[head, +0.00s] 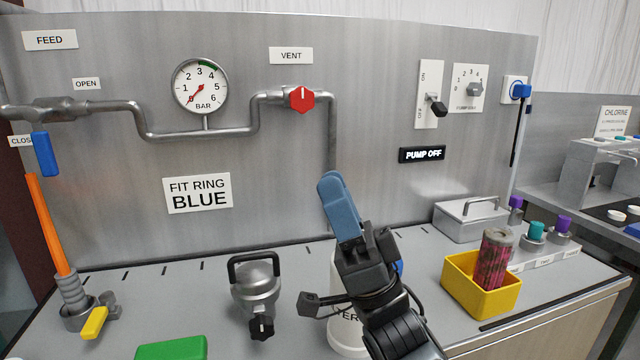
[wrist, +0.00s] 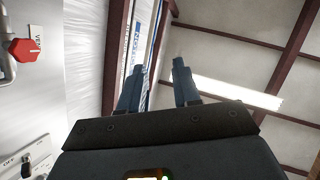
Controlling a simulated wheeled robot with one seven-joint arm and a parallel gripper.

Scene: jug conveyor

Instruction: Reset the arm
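My gripper (head: 334,205) is raised in front of the metal panel, to the right of the sign reading FIT RING BLUE. Its blue fingers point up and slightly left in the head view, where they overlap. In the wrist view my gripper (wrist: 158,85) shows two blue fingers spread apart with nothing between them. Beyond them are the ceiling, its beams and a bright lamp. My arm hides part of a white container (head: 345,335) standing on the worktop behind it.
A metal lidded vessel (head: 257,285) stands left of my arm. A yellow bin (head: 478,292) holding a patterned cylinder (head: 495,258) is to the right. A green object (head: 172,348) lies at the front. The red vent knob (head: 302,98) and pipes (head: 190,134) project from the panel (head: 270,225).

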